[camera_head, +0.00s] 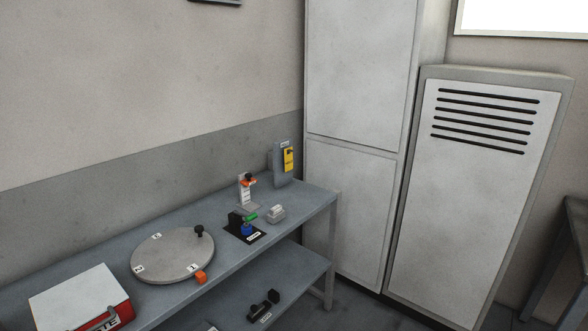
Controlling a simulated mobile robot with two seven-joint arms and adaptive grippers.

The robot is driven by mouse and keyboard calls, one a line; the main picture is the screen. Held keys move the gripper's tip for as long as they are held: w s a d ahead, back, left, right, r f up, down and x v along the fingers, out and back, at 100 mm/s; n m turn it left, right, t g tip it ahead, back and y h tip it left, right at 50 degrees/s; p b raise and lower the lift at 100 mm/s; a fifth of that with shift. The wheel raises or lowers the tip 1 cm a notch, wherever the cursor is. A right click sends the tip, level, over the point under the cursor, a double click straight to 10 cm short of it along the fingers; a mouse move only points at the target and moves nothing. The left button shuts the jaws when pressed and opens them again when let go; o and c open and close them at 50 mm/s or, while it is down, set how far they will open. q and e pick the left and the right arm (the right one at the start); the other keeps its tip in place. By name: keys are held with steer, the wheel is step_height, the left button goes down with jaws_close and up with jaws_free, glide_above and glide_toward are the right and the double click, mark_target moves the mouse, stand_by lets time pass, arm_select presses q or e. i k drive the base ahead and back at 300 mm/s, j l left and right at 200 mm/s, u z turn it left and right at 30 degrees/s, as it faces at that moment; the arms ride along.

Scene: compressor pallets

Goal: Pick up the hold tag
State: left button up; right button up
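A yellow tag (289,159) with dark marks, which looks like the hold tag, hangs on a grey upright plate (275,167) at the far right end of the workbench. It is upright, and its lettering is too small to read. Neither of my grippers shows in the head view.
The grey workbench (318,198) runs along the wall, with a lower shelf. On it are a red and white box (80,297), a round disc (172,256), an orange block (201,277), a small black and blue device (245,228) and a white stand (244,195). Tall cabinets (352,210) stand right.

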mark_target(288, 158)
steer(key=i+l+u, duration=0.2)
steer(key=l, duration=0.3)
steer(key=i+l+u, duration=0.2)
steer(key=i+l, duration=0.8)
steer(key=i+j, duration=0.05)
